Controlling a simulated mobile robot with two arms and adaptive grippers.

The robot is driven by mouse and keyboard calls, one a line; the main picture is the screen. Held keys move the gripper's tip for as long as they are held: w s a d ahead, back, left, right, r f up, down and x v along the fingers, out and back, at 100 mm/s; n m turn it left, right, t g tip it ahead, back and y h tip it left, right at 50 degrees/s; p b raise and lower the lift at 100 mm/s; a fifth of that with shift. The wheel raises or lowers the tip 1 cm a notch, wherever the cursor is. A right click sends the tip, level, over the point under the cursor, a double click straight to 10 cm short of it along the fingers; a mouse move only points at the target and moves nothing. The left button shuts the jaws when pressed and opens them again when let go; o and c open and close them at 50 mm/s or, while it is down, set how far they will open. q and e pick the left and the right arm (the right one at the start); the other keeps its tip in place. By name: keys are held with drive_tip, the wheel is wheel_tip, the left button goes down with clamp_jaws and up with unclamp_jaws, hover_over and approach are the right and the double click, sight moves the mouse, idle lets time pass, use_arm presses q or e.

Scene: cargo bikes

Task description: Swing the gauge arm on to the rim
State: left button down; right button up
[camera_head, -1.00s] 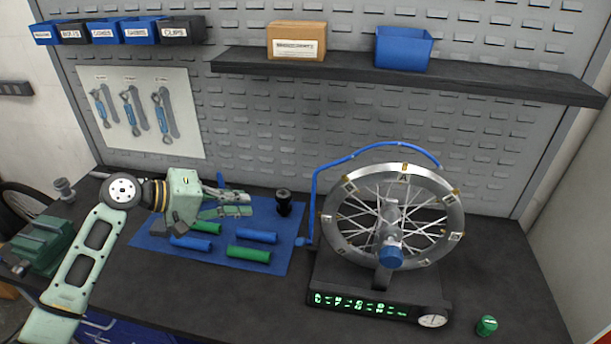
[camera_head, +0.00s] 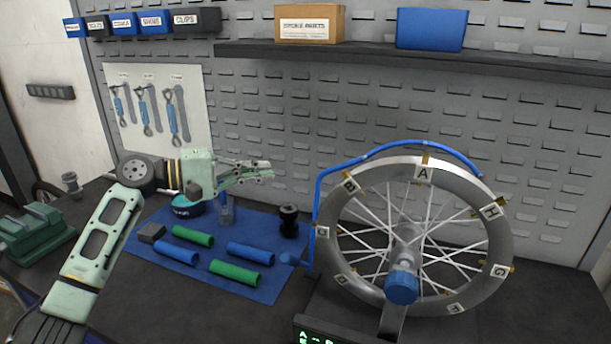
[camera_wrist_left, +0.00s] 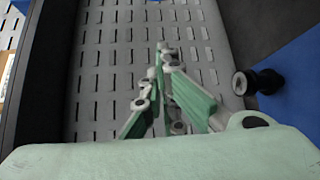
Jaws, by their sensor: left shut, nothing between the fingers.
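A spoked wheel with a grey rim (camera_head: 491,262) stands on a truing stand, its rim carrying lettered tags and a blue knob (camera_head: 402,288) at its hub. The blue gauge arm (camera_head: 316,208) rises left of the wheel from a small blue end at the mat's edge. It curves over the top of the rim; whether it touches the rim I cannot tell. My left gripper (camera_head: 271,170) is shut and empty above the mat, pointing right, left of and apart from the gauge arm. Its fingers meet in the left wrist view (camera_wrist_left: 163,55). My right gripper is not in view.
A green vise (camera_head: 38,232) stands at left. A shelf (camera_head: 400,58) crosses the pegboard behind. A green display (camera_head: 318,338) shows at the bottom.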

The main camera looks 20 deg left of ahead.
use_arm(q)
drive_tip(key=w+d+p, duration=0.3)
drive_tip(key=d+p, duration=0.1)
drive_tip(key=d, duration=0.5)
drive_tip(key=shift+f, duration=0.3)
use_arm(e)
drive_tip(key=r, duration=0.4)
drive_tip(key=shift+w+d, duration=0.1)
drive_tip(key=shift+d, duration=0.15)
use_arm(q)
drive_tip(key=shift+s+d, duration=0.1)
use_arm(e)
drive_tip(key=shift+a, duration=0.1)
